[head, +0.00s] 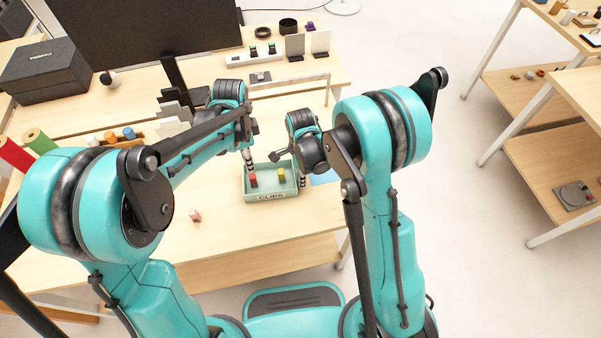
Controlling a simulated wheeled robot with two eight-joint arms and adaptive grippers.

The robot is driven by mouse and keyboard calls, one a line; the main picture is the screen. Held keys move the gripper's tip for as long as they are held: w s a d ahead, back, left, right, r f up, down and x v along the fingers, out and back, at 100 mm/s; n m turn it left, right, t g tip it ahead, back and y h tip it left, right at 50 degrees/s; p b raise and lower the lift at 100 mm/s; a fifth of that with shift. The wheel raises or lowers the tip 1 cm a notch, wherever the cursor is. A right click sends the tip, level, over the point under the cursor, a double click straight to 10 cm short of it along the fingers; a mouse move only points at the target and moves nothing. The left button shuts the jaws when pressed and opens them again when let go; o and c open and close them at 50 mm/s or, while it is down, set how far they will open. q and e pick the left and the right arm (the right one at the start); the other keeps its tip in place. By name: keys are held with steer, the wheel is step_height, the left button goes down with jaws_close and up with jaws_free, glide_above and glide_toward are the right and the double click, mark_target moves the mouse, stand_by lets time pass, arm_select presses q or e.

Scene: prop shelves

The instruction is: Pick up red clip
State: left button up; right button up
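A small red clip (253,181) is in the left part of a pale green tray (271,197) labelled "CLIPS". A yellow clip (281,175) is in the tray's right part. My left gripper (250,166) points down at the tray's left back, just above or behind the red clip. Its fingers are small and overlap, so I cannot tell its opening or whether it touches the clip. My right gripper (301,181) points down by the tray's right side, mostly hidden behind its own arm, and its opening is unclear.
A small pinkish block (195,215) lies on the table left of the tray. A monitor (145,30), a black box (57,70) and a white power strip (254,52) stand farther back. Colored rolls (38,141) are at the left. Shelving (561,160) stands at the right.

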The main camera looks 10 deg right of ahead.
mark_target(252, 176)
arm_select(q)
steer(key=shift+o, duration=1.3)
step_height(252, 176, down, 11)
steer(key=shift+m, duration=1)
jaws_close()
